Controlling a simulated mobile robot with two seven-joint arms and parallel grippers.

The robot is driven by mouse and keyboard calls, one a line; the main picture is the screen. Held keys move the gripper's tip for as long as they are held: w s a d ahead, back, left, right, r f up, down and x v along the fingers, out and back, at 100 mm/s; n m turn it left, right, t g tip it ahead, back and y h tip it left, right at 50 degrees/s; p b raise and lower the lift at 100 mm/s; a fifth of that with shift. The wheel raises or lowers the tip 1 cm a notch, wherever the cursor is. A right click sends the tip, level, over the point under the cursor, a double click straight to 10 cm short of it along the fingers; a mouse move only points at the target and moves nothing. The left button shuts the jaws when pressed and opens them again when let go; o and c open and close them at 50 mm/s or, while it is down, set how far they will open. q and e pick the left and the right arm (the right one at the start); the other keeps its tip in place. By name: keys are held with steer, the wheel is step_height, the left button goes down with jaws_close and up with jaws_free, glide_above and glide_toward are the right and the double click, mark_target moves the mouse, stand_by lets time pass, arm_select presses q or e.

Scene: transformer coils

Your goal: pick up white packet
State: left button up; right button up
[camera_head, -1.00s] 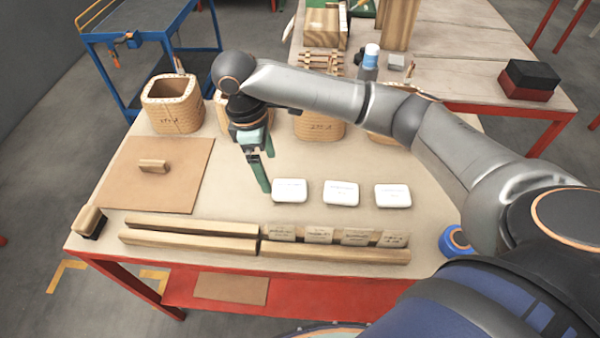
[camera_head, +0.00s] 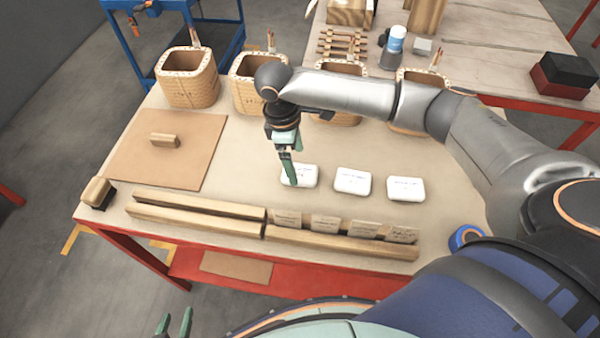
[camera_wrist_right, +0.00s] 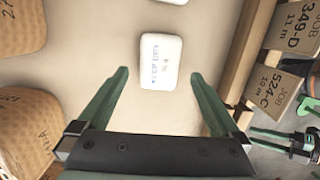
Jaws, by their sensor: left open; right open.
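Three white packets lie in a row on the tan tabletop: the left one (camera_head: 301,176), the middle one (camera_head: 352,181) and the right one (camera_head: 405,189). My right gripper (camera_head: 289,178) points down over the left packet and partly covers it. In the right wrist view a white packet (camera_wrist_right: 161,62) with printed text lies ahead of and between the open fingertips (camera_wrist_right: 160,75), with nothing in the jaws. Another packet (camera_wrist_right: 172,2) shows at the top edge there. My left gripper (camera_head: 173,322) is open and empty at the bottom edge, in front of the table.
Several woven coils (camera_head: 187,78) stand along the back of the table. Wooden bars (camera_head: 340,243) and small job cards (camera_head: 325,223) line the front edge. A brown board (camera_head: 185,165) with a wooden handle lies at left. A blue round object (camera_head: 466,238) is at right.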

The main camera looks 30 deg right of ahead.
mark_target(300, 171)
steer(key=f, duration=0.4)
steer(key=shift+s+d+f, duration=0.1)
steer(key=shift+s+d, duration=0.1)
steer(key=shift+d, duration=0.2)
steer(key=shift+f+p, duration=0.15)
steer(key=shift+p, duration=0.15)
steer(key=c, duration=1.3)
